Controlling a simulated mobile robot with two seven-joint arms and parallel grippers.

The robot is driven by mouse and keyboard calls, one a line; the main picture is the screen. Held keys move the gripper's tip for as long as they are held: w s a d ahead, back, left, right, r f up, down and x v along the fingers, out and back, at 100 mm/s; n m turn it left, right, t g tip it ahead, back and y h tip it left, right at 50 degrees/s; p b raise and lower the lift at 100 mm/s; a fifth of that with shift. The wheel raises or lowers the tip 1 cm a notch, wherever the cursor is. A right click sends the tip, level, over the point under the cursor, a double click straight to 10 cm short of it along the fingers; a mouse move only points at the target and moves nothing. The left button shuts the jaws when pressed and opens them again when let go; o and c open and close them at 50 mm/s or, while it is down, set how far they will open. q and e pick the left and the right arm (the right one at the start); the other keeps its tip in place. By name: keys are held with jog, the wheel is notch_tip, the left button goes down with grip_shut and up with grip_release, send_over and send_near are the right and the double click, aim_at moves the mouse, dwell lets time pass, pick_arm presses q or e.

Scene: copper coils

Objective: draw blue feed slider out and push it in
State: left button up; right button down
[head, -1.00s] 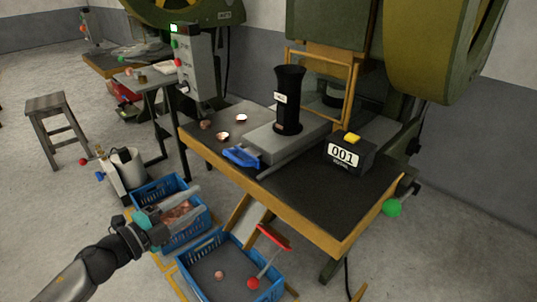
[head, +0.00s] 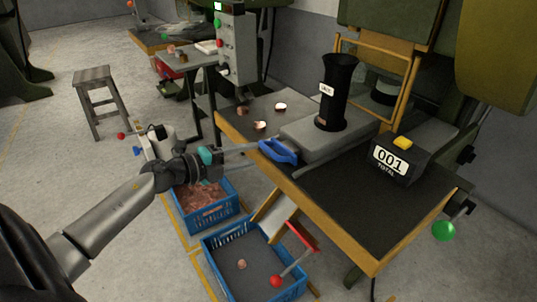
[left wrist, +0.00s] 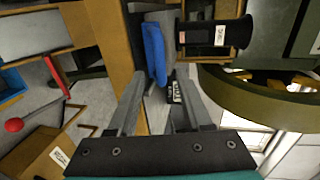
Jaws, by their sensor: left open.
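The blue feed slider handle (head: 278,151) sticks out at the left end of the grey feed block (head: 310,136) on the work table. It also shows in the left wrist view (left wrist: 154,53), just beyond my fingers. My left gripper (head: 248,150) is at the table's left edge, with its fingertips pointing at the handle. In the left wrist view its two fingers (left wrist: 155,92) are apart with nothing between them, and the handle lies ahead, nearer the left finger. Whether a fingertip touches the handle I cannot tell. My right gripper is not in view.
A black tube (head: 335,92) stands on the feed block. A counter box (head: 398,158) reading 001 sits to the right. Several small copper pieces lie near the table's back left. Blue crates (head: 213,216) stand on the floor below, beside a red-handled lever (head: 301,237).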

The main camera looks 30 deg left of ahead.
aim_at(266, 151)
pick_arm(q)
jog(key=b+x, duration=0.1)
jog(key=x, duration=0.3)
jog(key=shift+w+d, duration=0.1)
jog(key=shift+w, duration=0.2)
jog(key=shift+b+x, duration=0.5)
jog(key=shift+x, duration=0.6)
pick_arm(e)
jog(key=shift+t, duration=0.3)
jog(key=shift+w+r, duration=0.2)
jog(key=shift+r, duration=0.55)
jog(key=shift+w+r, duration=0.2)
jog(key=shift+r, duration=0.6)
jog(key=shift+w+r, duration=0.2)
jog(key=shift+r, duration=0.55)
pick_arm(q)
jog(key=shift+c, duration=0.2)
grip_shut()
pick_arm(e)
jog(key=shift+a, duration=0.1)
